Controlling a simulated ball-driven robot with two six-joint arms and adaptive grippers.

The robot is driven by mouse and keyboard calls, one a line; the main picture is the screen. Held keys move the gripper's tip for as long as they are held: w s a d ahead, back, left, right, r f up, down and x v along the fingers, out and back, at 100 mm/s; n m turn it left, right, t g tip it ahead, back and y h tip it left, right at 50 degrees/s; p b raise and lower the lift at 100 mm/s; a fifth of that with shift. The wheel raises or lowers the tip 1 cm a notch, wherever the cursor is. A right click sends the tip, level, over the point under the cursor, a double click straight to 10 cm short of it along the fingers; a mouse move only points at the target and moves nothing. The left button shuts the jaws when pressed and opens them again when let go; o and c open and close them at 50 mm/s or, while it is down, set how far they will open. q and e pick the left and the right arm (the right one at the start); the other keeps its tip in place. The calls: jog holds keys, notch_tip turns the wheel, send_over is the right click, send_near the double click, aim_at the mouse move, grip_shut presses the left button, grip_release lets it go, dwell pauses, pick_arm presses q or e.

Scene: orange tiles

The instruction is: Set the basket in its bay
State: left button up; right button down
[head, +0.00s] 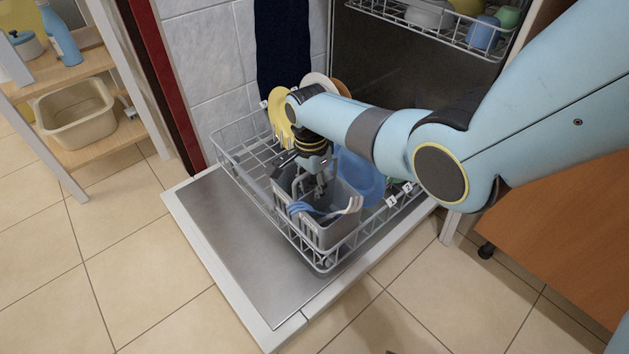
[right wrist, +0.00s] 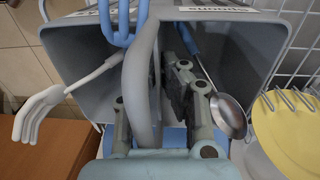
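The grey cutlery basket (head: 327,228) is at the front end of the dishwasher's pulled-out lower rack (head: 240,165). I cannot tell whether its base rests on the wires. It holds a white fork (right wrist: 40,112), a metal spoon (right wrist: 228,113) and blue-handled cutlery (right wrist: 122,25). My right gripper (head: 318,178) reaches down into the basket from above. In the right wrist view its fingers (right wrist: 148,90) stand on either side of the basket's arched handle (right wrist: 142,75) and appear closed on it. My left gripper is out of view.
Yellow plates (head: 281,112) and a blue dish (head: 360,178) stand in the rack behind the basket. The open door (head: 225,240) lies below. An upper rack (head: 440,22) holds cups. A shelf with a beige tub (head: 78,118) stands left; the floor in front is clear.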

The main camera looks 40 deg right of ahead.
jog(key=shift+f+b, duration=0.55)
jog(key=shift+f, duration=0.45)
jog(key=c, duration=1.4)
grip_release()
notch_tip(320, 180, up, 12)
jog(key=w, duration=0.1)
